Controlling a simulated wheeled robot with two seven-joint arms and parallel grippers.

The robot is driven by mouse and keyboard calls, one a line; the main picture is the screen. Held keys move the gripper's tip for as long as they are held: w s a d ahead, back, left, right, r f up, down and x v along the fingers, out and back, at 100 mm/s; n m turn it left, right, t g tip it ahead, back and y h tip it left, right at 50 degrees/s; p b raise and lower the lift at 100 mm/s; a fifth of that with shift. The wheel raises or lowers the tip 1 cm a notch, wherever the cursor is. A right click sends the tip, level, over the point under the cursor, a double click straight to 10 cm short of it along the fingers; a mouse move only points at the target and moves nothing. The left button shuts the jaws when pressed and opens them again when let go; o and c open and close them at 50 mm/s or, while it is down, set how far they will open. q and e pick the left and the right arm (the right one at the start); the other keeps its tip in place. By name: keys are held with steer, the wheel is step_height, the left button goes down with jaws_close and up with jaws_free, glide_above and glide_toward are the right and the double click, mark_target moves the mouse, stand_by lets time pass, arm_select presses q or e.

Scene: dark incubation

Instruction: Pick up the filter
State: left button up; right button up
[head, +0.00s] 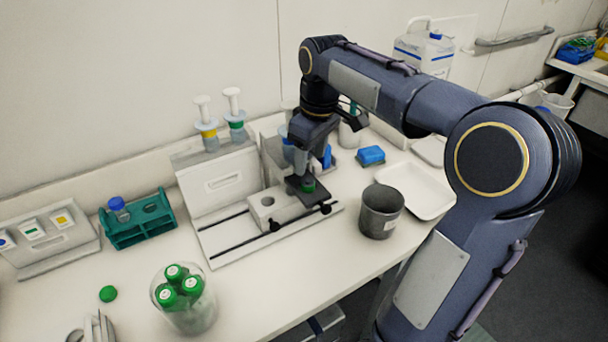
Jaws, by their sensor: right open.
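My right gripper (307,184) points down over a small white block (268,203) on the white stand. Its jaws are open around or just above a small green round piece (308,187) at the block's right end; I cannot tell whether they touch it. This green piece may be the filter, but it is too small and too covered to be sure. The block has a round hole in its top left of the gripper. My left gripper is not in view.
Two plunger syringes (207,123) stand in the stand's upright back. A metal cup (380,211) and white tray (425,192) are at right. A glass jar of green-capped tubes (184,299), a green cap (108,294) and teal rack (138,222) are at left.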

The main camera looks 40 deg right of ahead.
mark_target(308, 181)
steer(key=f, duration=0.6)
steer(key=shift+w+f, duration=0.15)
steer(key=shift+w, duration=0.1)
steer(key=shift+a, duration=0.1)
steer(key=c, duration=1)
